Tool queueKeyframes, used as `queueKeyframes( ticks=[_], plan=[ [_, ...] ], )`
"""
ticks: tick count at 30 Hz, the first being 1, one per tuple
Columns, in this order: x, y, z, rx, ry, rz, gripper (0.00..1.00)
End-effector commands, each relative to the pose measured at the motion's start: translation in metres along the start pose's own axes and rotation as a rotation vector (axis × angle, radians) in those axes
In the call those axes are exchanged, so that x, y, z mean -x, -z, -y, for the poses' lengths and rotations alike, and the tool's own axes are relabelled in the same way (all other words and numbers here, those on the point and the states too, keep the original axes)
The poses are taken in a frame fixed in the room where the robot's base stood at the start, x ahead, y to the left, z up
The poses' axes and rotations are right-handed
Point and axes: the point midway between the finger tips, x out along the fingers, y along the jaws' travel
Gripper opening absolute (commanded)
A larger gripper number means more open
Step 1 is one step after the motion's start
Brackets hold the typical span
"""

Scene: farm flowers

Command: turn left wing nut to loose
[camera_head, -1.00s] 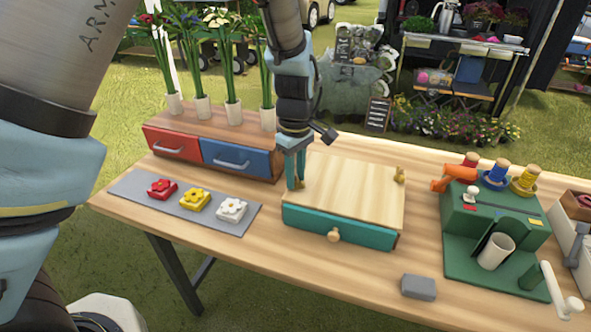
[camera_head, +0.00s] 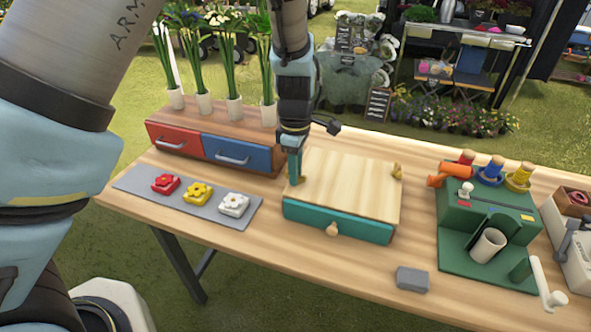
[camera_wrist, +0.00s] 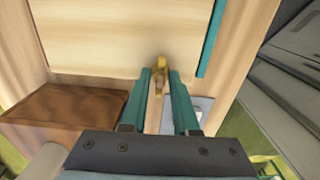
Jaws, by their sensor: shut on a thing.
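In the wrist view the left wing nut (camera_wrist: 161,76) shows between my fingertips. The lower part of the nut is hidden by the fingers. The right wing nut (camera_head: 396,171) stands free at the far right corner of the lid.
A red and blue drawer unit (camera_head: 190,146) with flower vases stands close behind left. A grey mat (camera_head: 150,183) holds three flower blocks. A grey block (camera_head: 412,279) lies at the front, and a green machine (camera_head: 460,235) stands at right.

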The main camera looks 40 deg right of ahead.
Motion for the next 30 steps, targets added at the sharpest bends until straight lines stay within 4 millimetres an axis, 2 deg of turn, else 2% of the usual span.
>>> queueKeyframes(
  ticks=[6,7,14,23,26,30],
  plan=[
    [-0.001,-0.001,0.000,-0.001,0.001,0.001,0.00],
    [-0.001,-0.001,0.000,-0.001,0.001,0.001,0.32],
    [0.000,-0.001,0.000,-0.001,0.001,0.001,0.58],
    [0.002,0.000,0.000,-0.001,-0.001,0.001,0.58],
    [0.011,0.000,-0.001,-0.001,-0.003,0.001,0.58],
    [0.035,-0.001,-0.001,-0.003,-0.005,0.002,0.58]
  ],
)
